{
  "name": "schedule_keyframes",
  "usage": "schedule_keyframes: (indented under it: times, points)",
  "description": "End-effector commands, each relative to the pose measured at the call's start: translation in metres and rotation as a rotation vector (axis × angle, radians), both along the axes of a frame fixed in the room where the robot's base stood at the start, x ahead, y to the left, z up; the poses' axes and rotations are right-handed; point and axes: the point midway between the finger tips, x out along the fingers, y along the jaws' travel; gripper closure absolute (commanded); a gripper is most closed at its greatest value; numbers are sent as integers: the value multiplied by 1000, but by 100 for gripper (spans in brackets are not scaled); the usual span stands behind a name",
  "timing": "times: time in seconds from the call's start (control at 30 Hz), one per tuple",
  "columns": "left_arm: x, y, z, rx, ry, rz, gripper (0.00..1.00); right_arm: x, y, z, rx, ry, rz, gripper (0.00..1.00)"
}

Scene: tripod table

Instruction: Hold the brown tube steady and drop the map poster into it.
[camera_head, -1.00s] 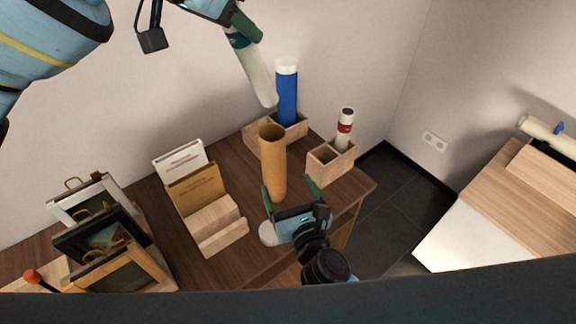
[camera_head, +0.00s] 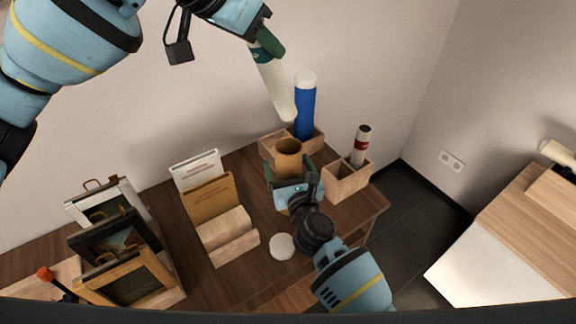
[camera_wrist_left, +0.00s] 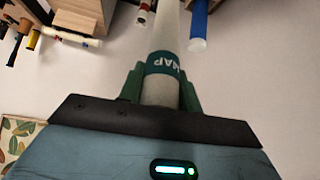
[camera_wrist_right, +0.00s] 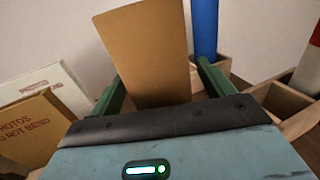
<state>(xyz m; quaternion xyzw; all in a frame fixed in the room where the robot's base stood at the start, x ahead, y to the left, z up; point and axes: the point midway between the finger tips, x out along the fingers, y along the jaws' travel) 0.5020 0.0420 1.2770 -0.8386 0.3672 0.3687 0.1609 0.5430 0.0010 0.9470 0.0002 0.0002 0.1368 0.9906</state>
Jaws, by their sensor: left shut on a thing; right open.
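The brown tube (camera_head: 288,149) stands upright on the wooden table; it also fills the middle of the right wrist view (camera_wrist_right: 146,55). My right gripper (camera_head: 289,172) is open, with its green fingers on either side of the tube's upper part. My left gripper (camera_head: 268,46) is shut on the map poster (camera_head: 275,85), a white roll with a green band. The left wrist view shows the band marked "MAP" (camera_wrist_left: 165,64) between the fingers. The poster hangs slightly tilted, its lower end above and a little behind the brown tube's mouth, apart from it.
A blue tube (camera_head: 306,108) stands in a wooden holder behind the brown tube. A white tube with a red band (camera_head: 361,146) stands in another holder (camera_head: 346,184) to the right. Envelopes in a rack (camera_head: 230,238) and picture frames (camera_head: 125,277) are left. A white round disc (camera_head: 281,246) lies in front.

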Motion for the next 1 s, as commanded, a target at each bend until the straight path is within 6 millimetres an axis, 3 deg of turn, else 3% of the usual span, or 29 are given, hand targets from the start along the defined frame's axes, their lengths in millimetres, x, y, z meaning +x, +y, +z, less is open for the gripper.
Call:
schedule_keyframes:
  times: [0.33,0.7,1.0]
  points:
    - [0,0,0,-1,-1,0,100,2,1,0,-1,0,0,21]
    - [0,0,0,-1,-1,0,100,2,1,0,0,0,0,69]
    - [0,0,-10,-1,-1,1,100,2,1,0,0,0,0,70]
